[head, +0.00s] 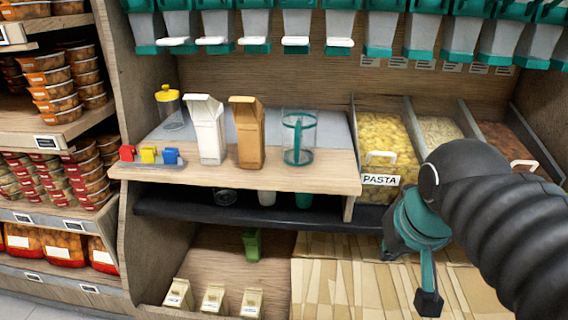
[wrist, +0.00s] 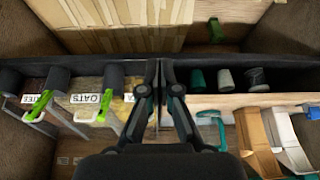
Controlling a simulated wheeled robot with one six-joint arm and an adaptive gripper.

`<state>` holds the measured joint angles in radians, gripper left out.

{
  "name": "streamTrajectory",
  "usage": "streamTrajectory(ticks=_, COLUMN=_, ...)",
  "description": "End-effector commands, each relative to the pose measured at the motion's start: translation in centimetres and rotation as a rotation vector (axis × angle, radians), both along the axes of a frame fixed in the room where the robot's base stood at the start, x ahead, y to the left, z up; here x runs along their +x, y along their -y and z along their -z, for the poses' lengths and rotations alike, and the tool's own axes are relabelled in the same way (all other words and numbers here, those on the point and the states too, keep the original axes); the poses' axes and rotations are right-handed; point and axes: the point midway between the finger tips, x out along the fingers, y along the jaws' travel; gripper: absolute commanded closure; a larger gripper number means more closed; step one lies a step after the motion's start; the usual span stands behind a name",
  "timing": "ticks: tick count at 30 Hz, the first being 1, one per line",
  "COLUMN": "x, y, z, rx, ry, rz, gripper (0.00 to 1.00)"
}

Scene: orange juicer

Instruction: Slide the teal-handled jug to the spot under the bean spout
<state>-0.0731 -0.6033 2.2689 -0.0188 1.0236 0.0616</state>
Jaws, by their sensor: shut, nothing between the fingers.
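The clear jug with a teal handle and rim (head: 299,140) stands upright on the wooden counter, right of the brown carton. Its teal handle also shows in the wrist view (wrist: 212,116), right of my gripper. My gripper (head: 428,302) is shut and empty, to the right of the jug and lower, in front of the bins and apart from the jug. In the wrist view its closed fingers (wrist: 158,72) point toward the dark lower shelf. A row of teal-and-grey dispenser spouts (head: 297,28) hangs above the counter. I cannot tell which is the bean spout.
A white carton (head: 207,130), a brown carton (head: 247,133) and a yellow-lidded jar (head: 170,108) stand left of the jug. A pasta bin (head: 386,138) and other bins adjoin the counter on the right. Cups stand on the dark shelf (head: 170,207) below.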

Motion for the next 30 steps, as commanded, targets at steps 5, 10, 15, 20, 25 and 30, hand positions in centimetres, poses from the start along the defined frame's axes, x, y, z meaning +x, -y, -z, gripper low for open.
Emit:
streamTrajectory(ticks=5, x=5.8, y=-3.6, z=-4.2, rx=0.001, ry=-0.050, rz=-0.042, gripper=1.00)
streamTrajectory(ticks=10, x=10.5, y=-7.5, z=-7.5, rx=-0.003, ry=-0.095, rz=-0.065, gripper=1.00)
streamTrajectory(ticks=15, x=14.1, y=-11.5, z=-9.6, rx=-0.010, ry=-0.131, rz=-0.076, gripper=1.00)
streamTrajectory(ticks=20, x=15.9, y=-14.0, z=-10.6, rx=-0.016, ry=-0.153, rz=-0.077, gripper=1.00)
streamTrajectory(ticks=25, x=16.6, y=-15.1, z=-10.9, rx=-0.018, ry=-0.162, rz=-0.076, gripper=1.00)
streamTrajectory(ticks=30, x=17.1, y=-15.2, z=-9.4, rx=-0.018, ry=-0.163, rz=-0.075, gripper=1.00)
